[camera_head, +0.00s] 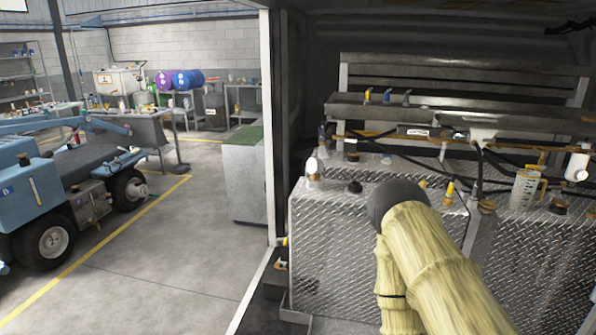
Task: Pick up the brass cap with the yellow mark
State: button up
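Several small brass-coloured caps and fittings sit on top of the diamond-plate tanks. One brass cap (487,206) is at the front edge to the right of my arm, and another brownish cap (558,206) is farther right. A small upright yellow piece (450,188) stands on the tank top just right of my arm's dark joint. I cannot tell at this size which cap bears a yellow mark. My arm, in a pale yellow sleeve, rises from the lower right and bends down at the dark joint. My gripper is not in view. The arm hides part of the tank front.
The diamond-plate tank (335,245) fills the bay's front. A clear measuring jug (526,189) and a black cap (355,187) stand on top. Dark hoses and a metal shelf (460,118) lie behind. A white door frame (270,130) bounds the left; open floor (170,260) lies beyond.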

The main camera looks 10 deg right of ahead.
aim_at(485, 203)
jog(key=z, duration=0.3)
jog(key=i, duration=0.95)
jog(key=z, duration=0.8)
jog(key=i, duration=1.5)
jog(key=z, duration=0.1)
